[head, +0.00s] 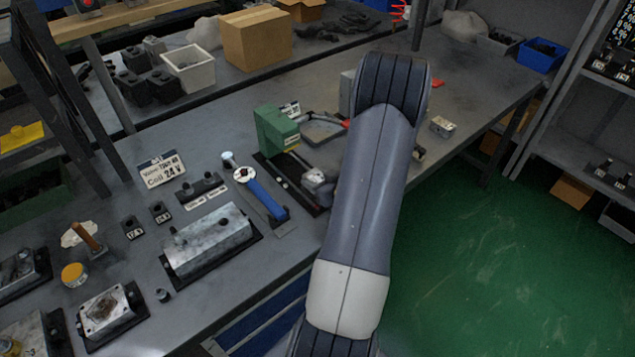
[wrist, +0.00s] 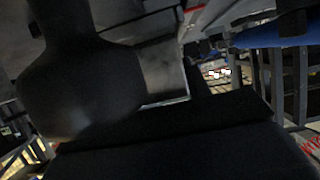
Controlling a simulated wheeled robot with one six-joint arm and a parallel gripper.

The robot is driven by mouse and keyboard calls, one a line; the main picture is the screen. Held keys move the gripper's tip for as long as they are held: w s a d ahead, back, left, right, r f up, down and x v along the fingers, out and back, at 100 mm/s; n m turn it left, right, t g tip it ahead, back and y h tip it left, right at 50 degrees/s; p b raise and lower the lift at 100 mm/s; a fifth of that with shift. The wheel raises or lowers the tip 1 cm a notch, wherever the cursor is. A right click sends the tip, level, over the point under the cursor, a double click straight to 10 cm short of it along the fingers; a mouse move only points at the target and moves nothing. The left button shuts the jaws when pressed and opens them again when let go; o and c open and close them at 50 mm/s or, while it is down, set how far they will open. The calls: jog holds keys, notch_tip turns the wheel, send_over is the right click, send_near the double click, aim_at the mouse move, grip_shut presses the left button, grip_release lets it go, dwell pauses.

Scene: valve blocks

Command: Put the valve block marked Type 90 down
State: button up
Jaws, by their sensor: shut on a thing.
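In the head view my arm covers my gripper. In the wrist view dark parts of my gripper (wrist: 140,102) fill the left and bottom. A grey metal block (wrist: 164,70), apparently the held valve block, shows against them, partly hidden; no Type 90 marking is readable. In the head view a long silver valve block (head: 210,241) lies on a black base on the bench. A smaller silver block (head: 106,311) lies nearer the front. Another silver block (head: 22,272) is at the left edge. Their type marks cannot be read.
A small metal block (head: 443,127) lies right of my arm. Bare bench shows at the back right. Green floor (head: 500,260) lies beyond its edge.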

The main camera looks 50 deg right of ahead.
jog(key=shift+f, duration=0.55)
jog(key=o, duration=1.3)
jog(key=shift+c, duration=0.2)
jog(key=shift+f, duration=0.1)
